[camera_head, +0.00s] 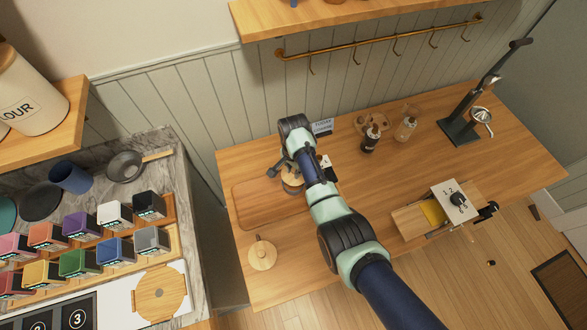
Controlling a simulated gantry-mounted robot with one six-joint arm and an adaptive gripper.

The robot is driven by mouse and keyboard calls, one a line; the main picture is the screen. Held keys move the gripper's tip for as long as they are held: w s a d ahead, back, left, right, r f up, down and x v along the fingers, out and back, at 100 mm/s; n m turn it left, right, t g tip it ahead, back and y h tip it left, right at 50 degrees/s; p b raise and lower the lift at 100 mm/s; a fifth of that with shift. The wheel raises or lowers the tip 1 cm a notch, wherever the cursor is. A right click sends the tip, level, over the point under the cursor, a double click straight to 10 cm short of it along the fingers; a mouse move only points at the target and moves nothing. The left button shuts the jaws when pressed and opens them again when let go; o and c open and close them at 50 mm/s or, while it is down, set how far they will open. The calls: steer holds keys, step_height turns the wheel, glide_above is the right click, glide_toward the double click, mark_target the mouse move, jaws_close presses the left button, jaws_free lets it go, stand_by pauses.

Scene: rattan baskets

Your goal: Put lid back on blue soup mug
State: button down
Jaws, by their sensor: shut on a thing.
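My gripper (283,170) is at the left part of the wooden table, at the back right of a reddish-brown board. It is small in view and partly covered by my own arm. It is shut on a round tan piece that looks like a lid (291,180). Something darker shows just below this piece; I cannot tell whether they touch. No blue soup mug can be clearly made out on the table. A pale round piece with a knob (262,254) sits near the table's front left.
The reddish-brown board (255,205) lies at the table's left. Colored boxes (80,262) fill a rack on the left counter.

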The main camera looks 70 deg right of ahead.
mark_target(293, 174)
step_height(293, 174, down, 4)
steer(key=b, duration=0.3)
steer(key=shift+f, duration=0.15)
steer(key=shift+a+p, duration=0.15)
steer(key=shift+p, duration=0.3)
stand_by(0.7)
steer(key=shift+f, duration=0.15)
stand_by(1.4)
steer(key=shift+c, duration=2.1)
jaws_free()
step_height(293, 174, up, 7)
steer(key=p, duration=0.7)
